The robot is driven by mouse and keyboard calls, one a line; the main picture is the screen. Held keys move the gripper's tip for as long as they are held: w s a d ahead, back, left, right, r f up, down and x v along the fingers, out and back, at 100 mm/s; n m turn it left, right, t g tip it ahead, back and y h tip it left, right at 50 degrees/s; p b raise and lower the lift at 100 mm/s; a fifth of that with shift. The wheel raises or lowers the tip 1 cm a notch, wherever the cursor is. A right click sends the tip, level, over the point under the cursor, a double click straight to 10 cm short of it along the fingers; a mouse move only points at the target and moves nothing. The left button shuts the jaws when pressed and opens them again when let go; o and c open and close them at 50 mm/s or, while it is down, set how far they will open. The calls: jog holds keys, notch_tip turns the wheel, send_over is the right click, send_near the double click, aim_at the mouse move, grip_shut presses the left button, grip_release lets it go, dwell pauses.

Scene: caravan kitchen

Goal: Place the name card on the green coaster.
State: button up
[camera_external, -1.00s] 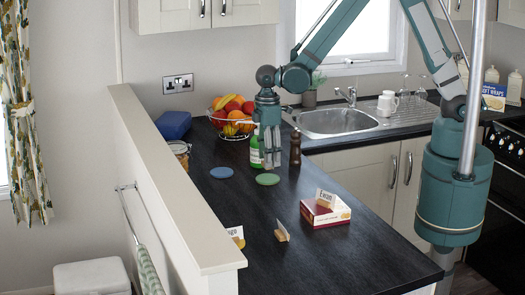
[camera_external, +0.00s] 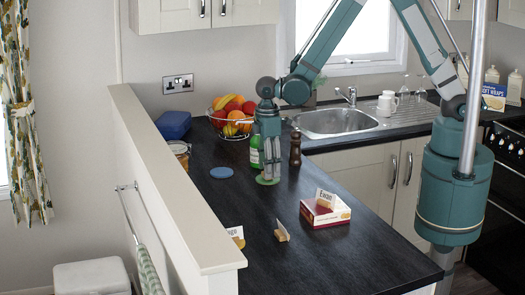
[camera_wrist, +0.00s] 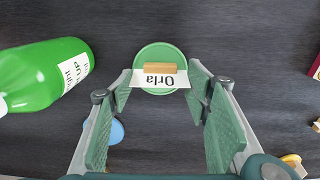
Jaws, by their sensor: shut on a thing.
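The green coaster (camera_wrist: 160,53) shows around and behind the card. In the external view my gripper (camera_external: 268,180) points down right at the green coaster (camera_external: 275,183); the card cannot be made out there. Whether the card touches the coaster cannot be told.
A blue coaster (camera_external: 221,172) lies to the left. A green bottle (camera_external: 256,152) and a pepper mill (camera_external: 295,150) stand close behind my gripper. A fruit basket (camera_external: 232,118) is farther back. A box (camera_external: 325,212) with an "Ewan" card and two other cards lie nearer the front.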

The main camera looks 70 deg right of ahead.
jog(key=shift+f, duration=0.15)
jog(key=o, duration=0.8)
jog(key=shift+o, duration=0.2)
notch_tip(320, 180, up, 12)
dwell(0.7)
jog(key=shift+d+r, duration=0.1)
jog(key=shift+r, duration=0.15)
dwell(0.6)
